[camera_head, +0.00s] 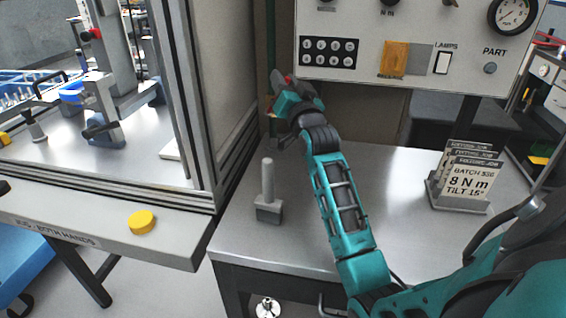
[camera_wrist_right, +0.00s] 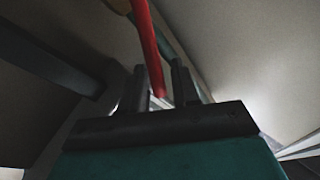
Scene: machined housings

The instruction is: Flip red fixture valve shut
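The red valve lever (camera_wrist_right: 150,50) runs down from the top of the right wrist view, with its lower end between the two dark fingers of my right gripper (camera_wrist_right: 162,80). Small gaps seem to show on both sides of the lever, so the fingers look open around it. In the head view, my right gripper (camera_head: 281,83) is beside the green pipe (camera_head: 270,45) in the back corner. Only a small red bit of the lever (camera_head: 289,78) shows there; the gripper hides most of the valve. My left gripper is not in view.
A grey block with an upright post (camera_head: 268,207) stands on the metal bench (camera_head: 310,250). A card holder (camera_head: 458,205) is at the right. The control panel (camera_head: 420,55) overhangs the back. A machine frame (camera_head: 190,100) and a ledge with a yellow button (camera_head: 141,222) are at the left.

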